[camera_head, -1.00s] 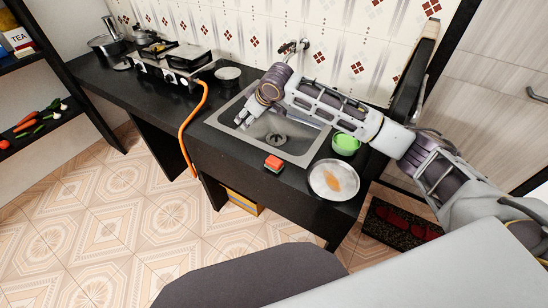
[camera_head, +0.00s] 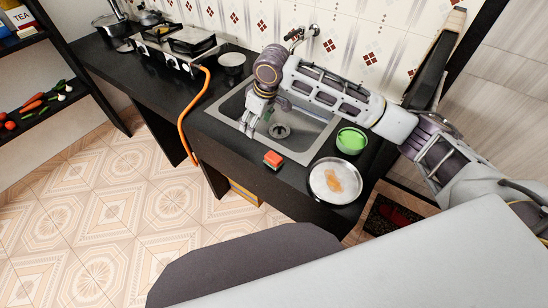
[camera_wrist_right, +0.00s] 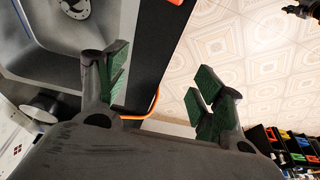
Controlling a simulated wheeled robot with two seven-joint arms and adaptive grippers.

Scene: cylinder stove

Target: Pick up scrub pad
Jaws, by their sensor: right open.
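The scrub pad (camera_head: 273,159), a small block with a red-orange top, lies on the black counter in front of the sink. My right gripper (camera_head: 248,128) points down over the front left part of the sink, up and left of the pad in the head view and apart from it. In the right wrist view, my right gripper (camera_wrist_right: 158,75) is open, with green-padded fingers wide apart and nothing between them.
The metal sink (camera_head: 298,155) lies behind the pad. A green bowl (camera_head: 351,141) and a plate with an orange-brown stain (camera_head: 318,190) stand to the right. An orange hose (camera_head: 182,130) hangs over the counter's front edge. A stove (camera_head: 172,62) stands at the left.

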